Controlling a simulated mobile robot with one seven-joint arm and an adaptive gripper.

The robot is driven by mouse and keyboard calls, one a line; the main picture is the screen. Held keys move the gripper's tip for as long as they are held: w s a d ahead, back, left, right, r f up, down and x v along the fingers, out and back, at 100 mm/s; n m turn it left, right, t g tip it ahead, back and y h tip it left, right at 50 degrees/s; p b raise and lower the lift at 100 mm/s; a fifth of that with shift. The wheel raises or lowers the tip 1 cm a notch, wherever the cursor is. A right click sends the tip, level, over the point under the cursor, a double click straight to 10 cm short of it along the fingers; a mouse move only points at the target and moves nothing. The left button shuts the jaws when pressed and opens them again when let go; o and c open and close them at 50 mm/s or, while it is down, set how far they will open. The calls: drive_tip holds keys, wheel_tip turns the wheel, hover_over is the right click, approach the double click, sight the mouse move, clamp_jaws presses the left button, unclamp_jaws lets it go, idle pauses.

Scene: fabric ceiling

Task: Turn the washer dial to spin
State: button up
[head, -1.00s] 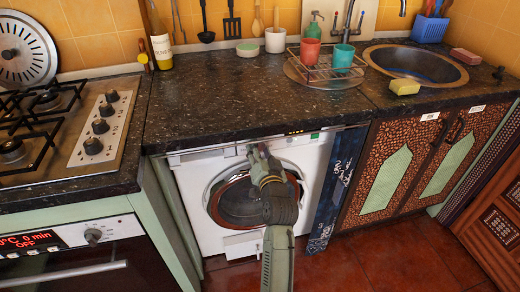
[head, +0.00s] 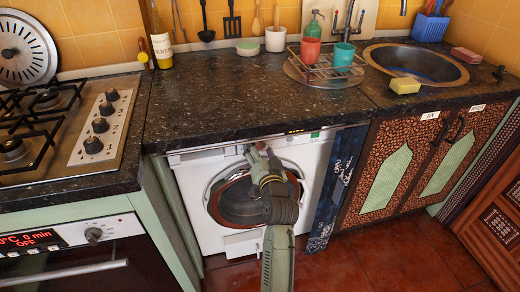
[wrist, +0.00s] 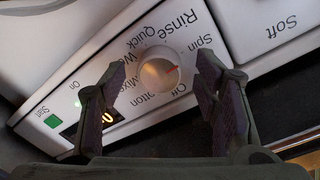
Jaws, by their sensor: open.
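The washer (head: 190,187) is a white front loader under the counter. Its round grey dial (wrist: 158,73) shows in the wrist view with a red pointer mark on its right side. The upside-down labels around it include Spin (wrist: 201,43) at upper right and Off at lower right. The mark points roughly between those two. My gripper (wrist: 161,64) is open, with one finger on each side of the dial and visible gaps to it. In the head view my gripper (head: 256,152) is at the washer's top panel and hides the dial.
The dark counter (head: 240,95) overhangs the washer. A green Start button (wrist: 52,121) and a lit display (wrist: 92,120) lie near the left finger. The Soft drawer panel (wrist: 270,30) is at upper right. The oven (head: 75,255) stands to the left and carved cabinets (head: 400,165) to the right.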

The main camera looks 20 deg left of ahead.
drive_tip(key=v, duration=1.1)
drive_tip(key=shift+s+d, duration=0.25)
drive_tip(key=shift+s, duration=0.1)
